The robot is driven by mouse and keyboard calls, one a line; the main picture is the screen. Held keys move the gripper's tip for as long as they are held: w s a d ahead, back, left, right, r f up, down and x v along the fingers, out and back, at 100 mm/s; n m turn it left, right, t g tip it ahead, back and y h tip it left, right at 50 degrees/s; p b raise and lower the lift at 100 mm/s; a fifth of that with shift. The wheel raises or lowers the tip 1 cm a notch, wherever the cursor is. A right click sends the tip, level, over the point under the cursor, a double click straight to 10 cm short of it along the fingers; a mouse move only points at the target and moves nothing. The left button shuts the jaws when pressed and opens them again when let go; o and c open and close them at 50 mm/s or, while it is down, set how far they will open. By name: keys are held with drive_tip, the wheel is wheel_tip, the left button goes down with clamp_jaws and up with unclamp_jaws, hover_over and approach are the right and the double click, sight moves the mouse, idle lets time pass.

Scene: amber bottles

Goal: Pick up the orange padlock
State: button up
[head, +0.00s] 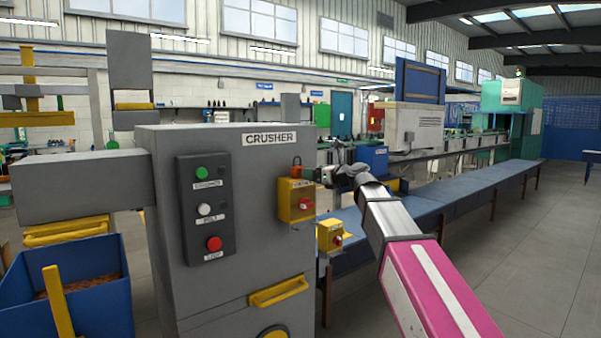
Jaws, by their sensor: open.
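A small orange padlock (296,170) appears to sit on top of the yellow switch box (290,196) on the right side of the grey crusher cabinet. It is small in the head view and its details are hard to make out. My gripper (334,178) is dark, open and empty. In the picture it is just right of the padlock and the yellow box, with a visible gap to the padlock. How far apart they are in depth is hard to tell.
The grey crusher cabinet (240,250) has a panel of buttons (206,208) and a yellow handle (278,292). A second yellow box (330,236) is lower right. A long blue-topped conveyor (470,187) runs behind my arm. A blue bin (95,310) stands left. Floor at right is clear.

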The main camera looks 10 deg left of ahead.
sight(300, 169)
drive_tip(key=shift+r+x, duration=0.15)
drive_tip(key=shift+x, duration=2)
drive_tip(key=shift+r+x, duration=0.2)
drive_tip(key=shift+x, duration=1.9)
drive_tip(key=shift+s+a, duration=0.1)
drive_tip(key=shift+s, duration=0.05)
drive_tip(key=c, duration=1)
